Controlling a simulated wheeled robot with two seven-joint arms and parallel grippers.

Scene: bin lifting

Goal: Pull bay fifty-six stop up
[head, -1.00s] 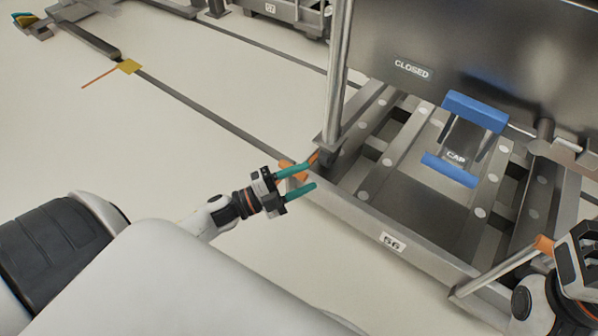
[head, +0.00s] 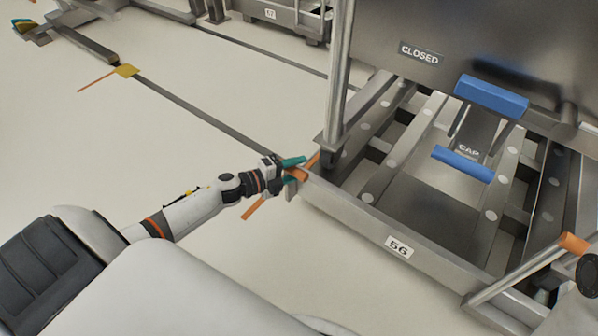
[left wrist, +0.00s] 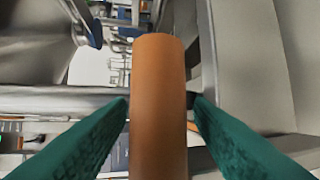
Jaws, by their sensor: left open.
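The bay 56 frame, with its "56" plate (head: 399,247), lies low at the right in the head view. An orange grip (head: 298,174) sits at its near left corner. My left gripper (head: 293,169) is at this grip, its teal fingers open. A second bar with an orange end (head: 574,243) is at the frame's right corner. My right gripper is not visible.
A large grey bin with a "CLOSED" label (head: 419,54) stands over the frame. A blue-edged "CAP" part (head: 463,163) is below it. A metal post (head: 340,75) rises close to my left gripper. Pale floor at the left is mostly clear.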

